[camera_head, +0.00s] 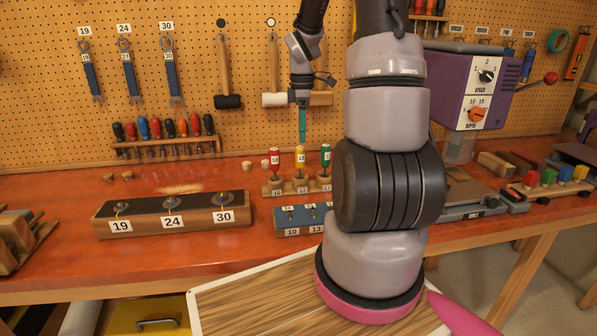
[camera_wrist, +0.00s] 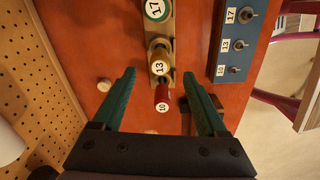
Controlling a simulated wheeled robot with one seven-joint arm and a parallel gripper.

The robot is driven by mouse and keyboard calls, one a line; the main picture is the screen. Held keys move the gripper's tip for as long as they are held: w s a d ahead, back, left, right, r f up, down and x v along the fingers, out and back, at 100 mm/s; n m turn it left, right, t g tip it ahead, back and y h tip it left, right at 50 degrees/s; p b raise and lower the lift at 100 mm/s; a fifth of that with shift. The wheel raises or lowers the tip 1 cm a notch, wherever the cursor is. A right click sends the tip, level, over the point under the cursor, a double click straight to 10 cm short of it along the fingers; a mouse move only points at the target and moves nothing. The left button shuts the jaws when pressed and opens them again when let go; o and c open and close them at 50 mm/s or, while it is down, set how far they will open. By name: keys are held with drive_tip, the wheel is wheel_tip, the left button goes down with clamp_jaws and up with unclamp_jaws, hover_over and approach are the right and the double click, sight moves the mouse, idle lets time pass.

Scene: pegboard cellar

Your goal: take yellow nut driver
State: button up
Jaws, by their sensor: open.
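The yellow nut driver (camera_head: 300,156), marked 13, stands upright in a wooden rack (camera_head: 268,189) between the red one (camera_head: 274,159) and the green one (camera_head: 326,156). In the wrist view its yellow top (camera_wrist: 162,52) shows between the red driver (camera_wrist: 162,92) and the green driver (camera_wrist: 157,10). My gripper (camera_head: 302,140) is open and points down, its teal fingertips just above the yellow driver. In the wrist view the fingers (camera_wrist: 158,74) are spread either side of the row, with nothing gripped. The driver's shaft is mostly hidden there.
A blue block (camera_head: 281,222) with numbered studs stands in front of the rack. A wooden block marked 19, 24, 30 (camera_head: 150,223) is to the left. A screwdriver rack (camera_head: 165,143) and hammers hang behind on the pegboard. A purple drill press (camera_head: 450,90) stands right.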

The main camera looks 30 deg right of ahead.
sight(300, 147)
drive_tip(key=f, duration=0.8)
drive_tip(key=shift+w+a+f, duration=0.15)
drive_tip(key=shift+a+f, duration=0.05)
drive_tip(key=shift+f, duration=0.1)
clamp_jaws()
idle(1.1)
